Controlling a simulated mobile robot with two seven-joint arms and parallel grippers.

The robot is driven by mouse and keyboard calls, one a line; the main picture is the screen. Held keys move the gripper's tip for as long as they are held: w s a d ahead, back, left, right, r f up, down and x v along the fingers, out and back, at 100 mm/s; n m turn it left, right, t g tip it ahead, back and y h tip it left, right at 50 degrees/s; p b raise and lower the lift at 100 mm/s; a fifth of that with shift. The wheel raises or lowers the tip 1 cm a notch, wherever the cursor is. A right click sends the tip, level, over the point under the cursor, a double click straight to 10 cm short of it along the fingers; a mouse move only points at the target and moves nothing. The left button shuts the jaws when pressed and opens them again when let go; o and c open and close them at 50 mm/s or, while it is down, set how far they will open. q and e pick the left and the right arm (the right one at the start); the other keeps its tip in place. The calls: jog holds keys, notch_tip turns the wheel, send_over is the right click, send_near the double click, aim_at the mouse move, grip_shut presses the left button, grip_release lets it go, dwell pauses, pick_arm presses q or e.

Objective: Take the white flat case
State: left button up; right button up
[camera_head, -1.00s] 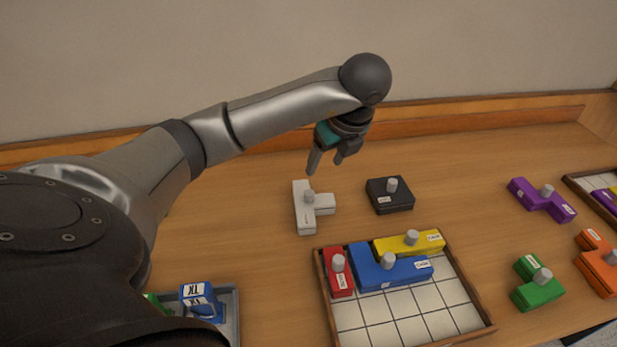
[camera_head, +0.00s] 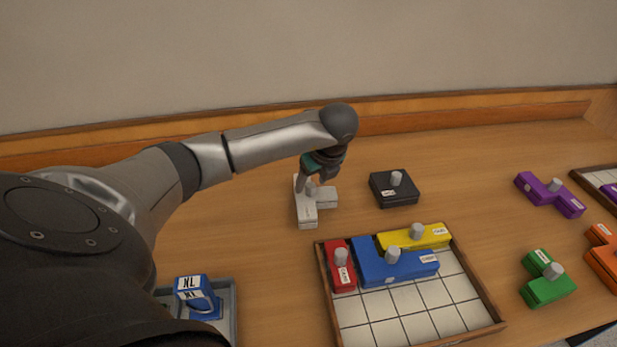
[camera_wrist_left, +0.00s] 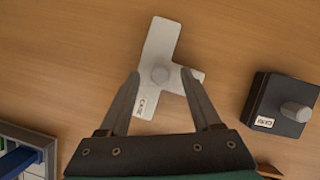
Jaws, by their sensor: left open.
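My right gripper is not in view.
A black square case (camera_head: 394,190) stands just right of the white one. The gridded tray (camera_head: 495,313) in front holds red (camera_head: 343,274), blue (camera_head: 375,273) and yellow (camera_head: 427,240) pieces. Purple (camera_head: 560,201), green (camera_head: 545,291) and orange (camera_head: 603,262) pieces lie right. A grey bin (camera_head: 233,300) is front left.

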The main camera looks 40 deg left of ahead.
pick_arm(q)
jog(key=shift+w+a+f, duration=0.1)
jog(key=shift+a+f, duration=0.1)
jog(key=shift+f, duration=0.5)
grip_shut()
jog(key=shift+r, duration=0.1)
dwell(0.8)
